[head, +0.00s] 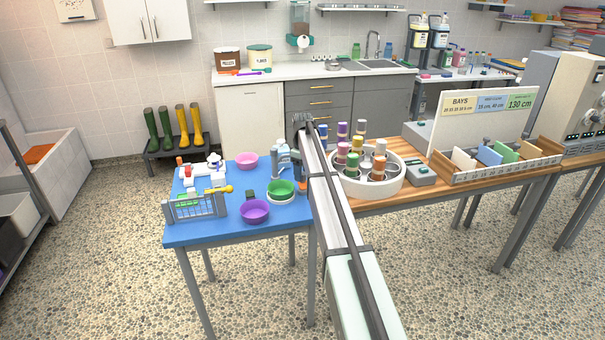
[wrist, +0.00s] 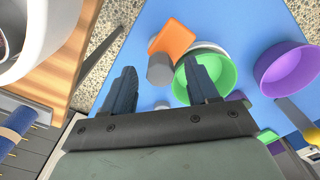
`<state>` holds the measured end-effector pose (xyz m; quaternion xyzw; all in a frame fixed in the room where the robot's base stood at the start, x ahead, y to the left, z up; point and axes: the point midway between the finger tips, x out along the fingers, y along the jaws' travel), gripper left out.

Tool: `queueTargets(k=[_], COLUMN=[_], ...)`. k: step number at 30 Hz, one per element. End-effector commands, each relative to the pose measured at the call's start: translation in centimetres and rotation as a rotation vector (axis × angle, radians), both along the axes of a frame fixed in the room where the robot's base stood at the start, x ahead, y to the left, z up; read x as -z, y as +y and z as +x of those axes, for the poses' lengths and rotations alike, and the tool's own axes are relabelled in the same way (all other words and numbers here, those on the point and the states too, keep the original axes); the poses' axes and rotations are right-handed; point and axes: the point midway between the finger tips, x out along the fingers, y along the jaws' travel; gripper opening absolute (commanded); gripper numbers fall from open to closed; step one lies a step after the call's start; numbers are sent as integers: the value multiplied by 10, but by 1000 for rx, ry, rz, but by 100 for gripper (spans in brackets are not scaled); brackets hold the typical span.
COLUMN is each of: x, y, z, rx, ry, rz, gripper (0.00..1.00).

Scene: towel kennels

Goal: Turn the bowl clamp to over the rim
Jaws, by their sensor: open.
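The green bowl (wrist: 208,78) sits in a white ring holder (wrist: 212,46) on the blue table; it also shows in the head view (head: 281,187). Beside it, in the wrist view, is the bowl clamp, a grey round post (wrist: 160,72) with a flat orange paddle (wrist: 174,38). The paddle lies beside the bowl, not across its opening. My gripper (wrist: 160,68) is open and empty, its two dark fingers appearing on either side of the post. The right finger overlaps the bowl in the picture; I cannot tell its height. In the head view the gripper and clamp are hard to separate.
A purple bowl (head: 255,211) and pink bowl (head: 247,160) stand close by on the blue table (head: 230,232). A grey wire basket (head: 195,207) is at the left. A white carousel of spools (head: 393,184) stands on the wooden bench at the right.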

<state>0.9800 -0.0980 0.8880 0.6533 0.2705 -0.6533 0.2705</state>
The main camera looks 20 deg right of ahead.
Motion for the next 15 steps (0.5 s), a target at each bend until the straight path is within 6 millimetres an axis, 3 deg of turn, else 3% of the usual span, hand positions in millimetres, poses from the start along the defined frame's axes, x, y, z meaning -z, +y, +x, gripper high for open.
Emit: queueTargets(k=[13,15], x=[9,9], y=[0,0], z=[0,0], rx=[0,0], ry=[0,0], rz=[0,0], gripper=[59,53])
